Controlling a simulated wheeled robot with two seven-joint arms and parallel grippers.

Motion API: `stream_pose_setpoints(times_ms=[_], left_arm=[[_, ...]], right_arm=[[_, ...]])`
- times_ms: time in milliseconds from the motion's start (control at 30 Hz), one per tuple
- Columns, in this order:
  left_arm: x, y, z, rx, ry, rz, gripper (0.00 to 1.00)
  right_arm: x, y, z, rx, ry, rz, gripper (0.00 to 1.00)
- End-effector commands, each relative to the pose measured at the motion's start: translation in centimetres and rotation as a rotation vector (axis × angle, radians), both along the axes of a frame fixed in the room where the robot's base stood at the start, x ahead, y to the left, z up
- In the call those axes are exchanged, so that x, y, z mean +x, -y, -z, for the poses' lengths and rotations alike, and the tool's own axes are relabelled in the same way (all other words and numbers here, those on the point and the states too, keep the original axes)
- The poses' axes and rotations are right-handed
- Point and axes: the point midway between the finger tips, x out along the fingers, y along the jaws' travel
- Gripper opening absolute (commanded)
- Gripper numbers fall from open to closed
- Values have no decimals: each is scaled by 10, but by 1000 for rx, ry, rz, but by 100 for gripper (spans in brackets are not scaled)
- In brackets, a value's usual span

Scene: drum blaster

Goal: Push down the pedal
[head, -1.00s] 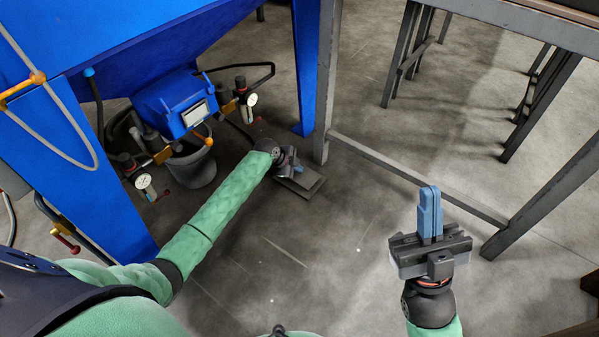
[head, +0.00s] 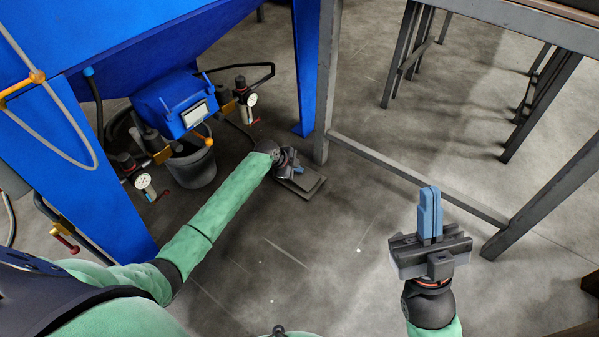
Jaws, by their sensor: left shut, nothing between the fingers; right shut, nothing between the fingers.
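The pedal (head: 311,186) is a flat dark grey plate on the floor, near the foot of a grey metal frame. My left arm reaches down to it, and my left gripper (head: 297,172) is over its left part, covering some of it. The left gripper's fingers are small and partly hidden; it looks shut and holds nothing. I cannot tell whether it touches the pedal. My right gripper (head: 430,213) is raised at the right with its blue fingers together and empty, well away from the pedal.
The blue blaster machine (head: 100,200) stands at the left, with a dark bucket (head: 190,168) and pressure gauges (head: 251,99) under it. A grey metal frame (head: 415,178) with a low crossbar stands behind and right of the pedal. The floor (head: 320,260) in front is clear.

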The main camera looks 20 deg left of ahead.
Motion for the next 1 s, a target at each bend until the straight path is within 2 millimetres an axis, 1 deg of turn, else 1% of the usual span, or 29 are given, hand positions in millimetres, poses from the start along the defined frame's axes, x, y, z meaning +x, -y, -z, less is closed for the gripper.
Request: stream_pose_setpoints(times_ms=[33,167,600,1000], left_arm=[[-2,-1,4,2,-6,-1,0],[-2,-1,1,2,-6,-1,0],[-2,0,-21,2,-5,0,0],[-1,0,-24,1,-2,0,0]], right_arm=[[-1,0,1,-3,0,-3,0],[0,0,-2,-3,0,-2,0],[0,0,-23,-1,0,0,0],[0,0,-24,-1,0,0,0]])
